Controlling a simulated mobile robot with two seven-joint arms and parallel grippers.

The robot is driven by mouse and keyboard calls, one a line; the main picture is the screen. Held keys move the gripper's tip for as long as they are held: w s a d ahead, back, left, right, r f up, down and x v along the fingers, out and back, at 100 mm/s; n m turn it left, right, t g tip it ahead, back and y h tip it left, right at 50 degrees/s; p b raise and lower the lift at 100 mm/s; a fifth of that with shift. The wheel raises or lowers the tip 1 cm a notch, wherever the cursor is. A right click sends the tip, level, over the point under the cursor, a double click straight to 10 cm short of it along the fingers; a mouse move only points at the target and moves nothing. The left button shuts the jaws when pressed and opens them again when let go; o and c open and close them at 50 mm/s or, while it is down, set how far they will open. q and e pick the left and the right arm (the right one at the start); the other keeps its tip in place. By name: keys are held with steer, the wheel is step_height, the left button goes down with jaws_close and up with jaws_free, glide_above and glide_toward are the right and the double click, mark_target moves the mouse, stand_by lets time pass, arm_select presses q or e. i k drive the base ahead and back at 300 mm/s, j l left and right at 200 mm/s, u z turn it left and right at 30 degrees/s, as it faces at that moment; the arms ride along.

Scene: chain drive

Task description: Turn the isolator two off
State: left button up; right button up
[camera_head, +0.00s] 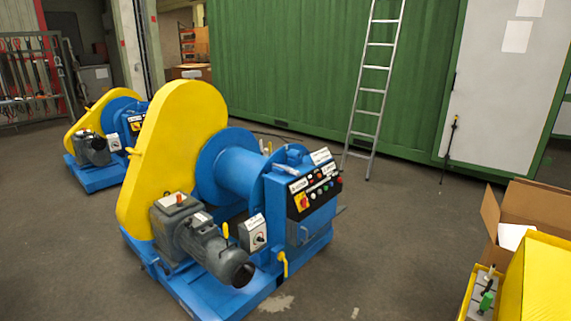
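Two blue winch machines with yellow chain guards stand on the floor. The near machine (240,170) has a black control panel on its blue cabinet, with a red-and-yellow rotary switch (301,201) at the panel's left. A small grey box with a dark knob (253,234) sits beside the motor. The far machine (110,120) has a similar red-and-yellow switch (136,126) and a small grey box (114,143). The labels are too small to read, so I cannot tell which switch is isolator two or its setting. Neither gripper shows.
An aluminium ladder (374,90) leans on a green container (290,60). A cardboard box (535,208) and a yellow case (540,280) with a green-handled item stand at lower right. A tool rack (35,80) stands at far left. The floor right of the near machine is clear.

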mark_target(303, 202)
steer(key=i+j+z, duration=0.5)
steer(key=j, duration=0.15)
steer(key=i+u, duration=0.2)
steer(key=u, duration=0.2)
steer(key=i+l+u, duration=0.1)
steer(key=u, duration=0.3)
steer(key=i+l+u, duration=0.4)
steer(key=i+l, duration=0.5)
steer(key=l, duration=0.1)
